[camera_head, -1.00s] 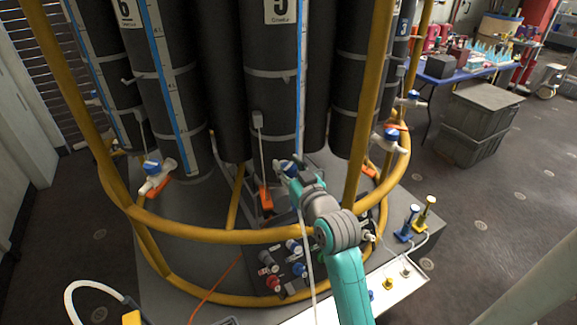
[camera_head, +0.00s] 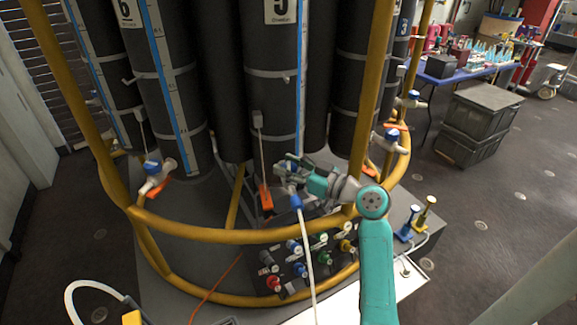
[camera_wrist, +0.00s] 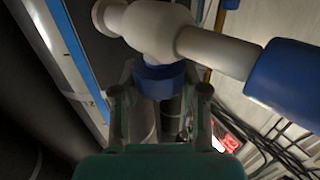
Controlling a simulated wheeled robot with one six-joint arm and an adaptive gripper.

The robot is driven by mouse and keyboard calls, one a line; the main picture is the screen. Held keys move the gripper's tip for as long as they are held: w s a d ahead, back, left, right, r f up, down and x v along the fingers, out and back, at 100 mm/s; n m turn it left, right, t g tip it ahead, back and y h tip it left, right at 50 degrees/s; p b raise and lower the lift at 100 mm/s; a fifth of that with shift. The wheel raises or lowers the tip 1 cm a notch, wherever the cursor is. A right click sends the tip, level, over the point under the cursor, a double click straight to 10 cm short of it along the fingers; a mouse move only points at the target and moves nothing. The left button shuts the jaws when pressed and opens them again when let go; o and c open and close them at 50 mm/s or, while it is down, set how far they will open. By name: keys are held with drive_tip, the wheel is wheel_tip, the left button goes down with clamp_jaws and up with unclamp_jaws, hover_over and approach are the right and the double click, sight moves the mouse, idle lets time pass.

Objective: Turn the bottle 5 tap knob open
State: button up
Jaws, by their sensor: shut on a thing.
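Bottle 5 (camera_head: 272,95) is the tall dark cylinder in the middle of the head view, with a 5 label at its top. Its white tap (camera_wrist: 170,30) fills the top of the wrist view. The blue tap knob (camera_wrist: 160,80) sits between my fingers, below the tap body. My gripper (camera_wrist: 160,95) is shut on the knob. In the head view my gripper (camera_head: 287,168) comes to the tap from the right and hides most of it. A blue sleeve (camera_head: 295,201) with a white hose hangs from the tap; the sleeve also shows in the wrist view (camera_wrist: 285,85).
A panel of coloured knobs (camera_head: 300,268) lies below. An orange tag (camera_head: 266,200) hangs left of the tap. Neighbouring bottle 6 (camera_head: 165,100) has its own blue-knobbed tap (camera_head: 153,168).

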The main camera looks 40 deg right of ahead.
drive_tip(key=shift+f+n+y, duration=0.1)
drive_tip(key=shift+n+y, duration=0.2)
drive_tip(key=shift+y, duration=0.2)
drive_tip(key=o, duration=1.2)
drive_tip(key=shift+c, duration=0.2)
drive_tip(key=v, duration=1.2)
drive_tip(key=shift+r, duration=0.2)
